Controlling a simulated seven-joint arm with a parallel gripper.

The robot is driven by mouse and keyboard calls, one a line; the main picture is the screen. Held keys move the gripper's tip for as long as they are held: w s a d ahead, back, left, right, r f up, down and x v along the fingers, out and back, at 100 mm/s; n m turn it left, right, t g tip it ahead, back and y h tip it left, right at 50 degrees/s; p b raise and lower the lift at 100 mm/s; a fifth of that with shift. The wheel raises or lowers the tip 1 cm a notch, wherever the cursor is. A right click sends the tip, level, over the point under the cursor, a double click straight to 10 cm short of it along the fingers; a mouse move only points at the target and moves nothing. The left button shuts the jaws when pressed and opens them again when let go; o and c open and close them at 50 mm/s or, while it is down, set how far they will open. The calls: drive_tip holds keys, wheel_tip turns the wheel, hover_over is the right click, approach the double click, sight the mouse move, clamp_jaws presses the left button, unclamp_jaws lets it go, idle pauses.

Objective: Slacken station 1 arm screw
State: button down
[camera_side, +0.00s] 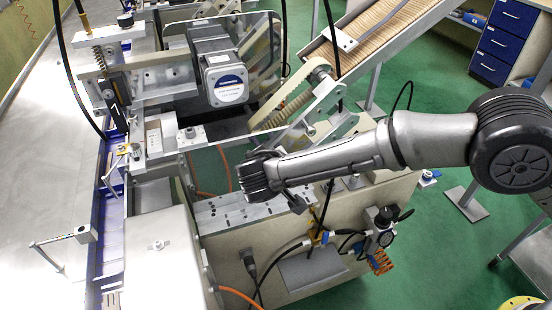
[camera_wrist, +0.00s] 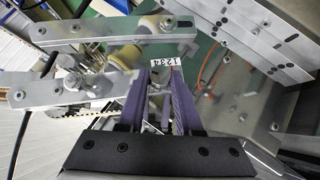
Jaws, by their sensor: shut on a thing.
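My gripper (camera_side: 262,176) is above the grey perforated plate of the machine in the side view, with its fingers mostly hidden by the hand. In the wrist view my gripper (camera_wrist: 161,76) shows two purple fingers. They are closed around a small grey metal screw head (camera_wrist: 160,77), which I take to be the station 1 arm screw. The screw cannot be made out in the side view.
In the wrist view, metal arms with rollers (camera_wrist: 120,56) lie left of the fingers, and a slotted plate (camera_wrist: 265,35) is at upper right. In the side view, a motor (camera_side: 224,82) stands behind my gripper and a slanted stick chute (camera_side: 375,30) rises at upper right.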

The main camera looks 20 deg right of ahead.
wheel_tip(320, 180, down, 3)
drive_tip(key=n+t+h, duration=0.1)
drive_tip(key=n+t, duration=0.4)
drive_tip(key=n, duration=0.2)
drive_tip(key=n+t+h, duration=0.1)
drive_tip(key=n+t, duration=0.4)
drive_tip(key=n, duration=0.3)
drive_tip(key=n+t+h, duration=0.2)
drive_tip(key=n+t, duration=0.3)
drive_tip(key=n, duration=0.3)
drive_tip(key=shift+d+n, duration=0.1)
drive_tip(key=shift+n, duration=0.5)
drive_tip(key=c, duration=0.6)
unclamp_jaws()
drive_tip(key=shift+t, duration=0.3)
drive_tip(key=v, duration=1.3)
drive_tip(key=shift+s+f, duration=0.15)
drive_tip(key=shift+s, duration=0.25)
